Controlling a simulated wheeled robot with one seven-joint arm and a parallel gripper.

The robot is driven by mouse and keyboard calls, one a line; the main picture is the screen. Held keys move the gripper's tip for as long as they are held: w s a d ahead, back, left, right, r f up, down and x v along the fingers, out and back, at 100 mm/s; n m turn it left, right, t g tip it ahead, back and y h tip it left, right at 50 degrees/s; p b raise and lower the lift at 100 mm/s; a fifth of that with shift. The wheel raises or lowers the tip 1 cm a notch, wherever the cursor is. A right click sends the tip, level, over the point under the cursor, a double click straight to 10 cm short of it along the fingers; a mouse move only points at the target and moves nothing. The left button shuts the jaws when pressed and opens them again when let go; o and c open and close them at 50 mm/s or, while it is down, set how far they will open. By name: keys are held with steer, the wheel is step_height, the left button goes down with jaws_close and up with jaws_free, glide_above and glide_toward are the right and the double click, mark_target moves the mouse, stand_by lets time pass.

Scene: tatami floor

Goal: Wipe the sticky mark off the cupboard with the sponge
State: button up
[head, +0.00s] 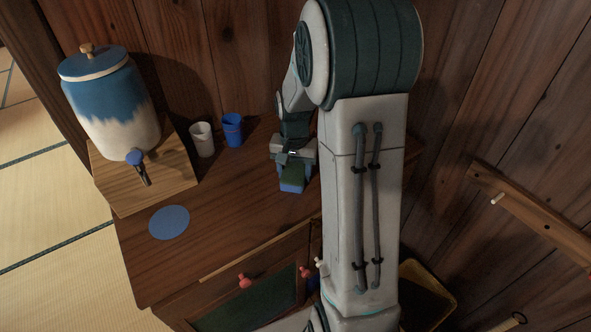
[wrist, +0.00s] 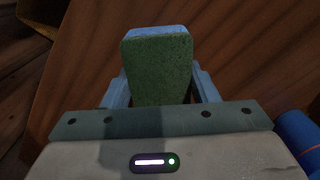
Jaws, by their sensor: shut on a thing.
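My gripper (head: 292,172) is shut on the sponge (head: 291,186), which shows blue with a green face. In the wrist view the sponge (wrist: 158,68) stands out between the two fingers, its green side toward the camera and its blue edge at the far end. The gripper is over the right part of the cupboard's wooden top (head: 215,235); I cannot tell whether the sponge touches it. No sticky mark can be made out; my arm hides part of the cupboard top and front.
A blue-and-white dispenser (head: 112,105) stands on a wooden stand (head: 165,175) at the left. A white cup (head: 202,140) and a blue cup (head: 232,129) stand near the back wall. A blue disc (head: 169,222) lies at front left. A peg rail (head: 535,220) is on the right wall.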

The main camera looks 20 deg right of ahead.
mark_target(287, 175)
steer(key=shift+s+a, duration=0.25)
steer(key=shift+a, duration=0.8)
step_height(287, 175, up, 8)
steer(key=p, duration=0.5)
steer(key=shift+p, duration=0.35)
steer(key=shift+f, duration=0.1)
